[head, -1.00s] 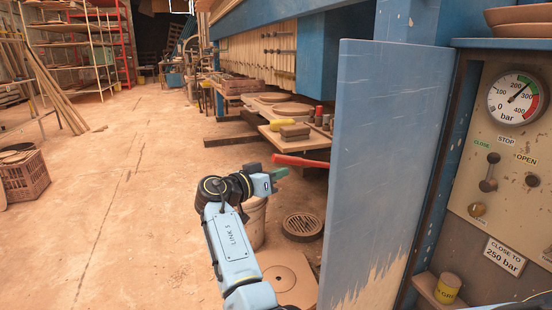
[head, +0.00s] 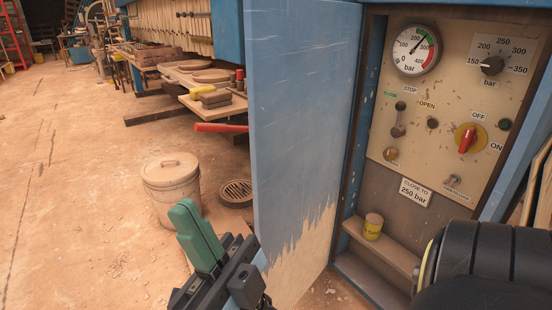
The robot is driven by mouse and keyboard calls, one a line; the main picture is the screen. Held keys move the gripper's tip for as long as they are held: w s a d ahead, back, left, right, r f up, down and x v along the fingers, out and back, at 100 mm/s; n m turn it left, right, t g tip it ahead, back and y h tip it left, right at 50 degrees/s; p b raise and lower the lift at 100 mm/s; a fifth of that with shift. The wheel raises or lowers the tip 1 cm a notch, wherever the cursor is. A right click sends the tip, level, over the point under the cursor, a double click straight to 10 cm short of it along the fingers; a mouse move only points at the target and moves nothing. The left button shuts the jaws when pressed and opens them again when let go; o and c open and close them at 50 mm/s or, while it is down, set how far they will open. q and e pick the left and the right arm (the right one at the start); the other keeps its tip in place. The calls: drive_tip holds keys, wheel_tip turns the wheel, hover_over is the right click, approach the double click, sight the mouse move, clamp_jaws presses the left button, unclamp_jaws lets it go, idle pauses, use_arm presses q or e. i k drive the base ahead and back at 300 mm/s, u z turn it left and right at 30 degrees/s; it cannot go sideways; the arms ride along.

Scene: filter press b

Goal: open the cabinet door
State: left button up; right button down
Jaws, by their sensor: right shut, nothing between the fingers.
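The cabinet door (head: 303,125) is a tall blue panel with bare, chipped paint at its foot. It stands swung out to the left of the cabinet (head: 392,215), whose control panel is exposed. My right gripper (head: 196,232), with green fingers, is shut and empty at the bottom of the view. It is left of the door's lower free edge and overlaps its foot in the picture; I cannot tell whether they touch. My left gripper is not in view.
The panel carries a pressure gauge (head: 415,50), a lever (head: 399,119) and a red switch (head: 468,140). A yellow can (head: 373,226) stands on the cabinet's low shelf. Open floor lies farther left.

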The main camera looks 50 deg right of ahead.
sight(301, 56)
drive_tip(key=z, duration=1.4)
drive_tip(key=k, duration=0.35)
drive_tip(key=u, duration=0.75)
drive_tip(key=i, duration=0.3)
drive_tip(key=u, duration=0.05)
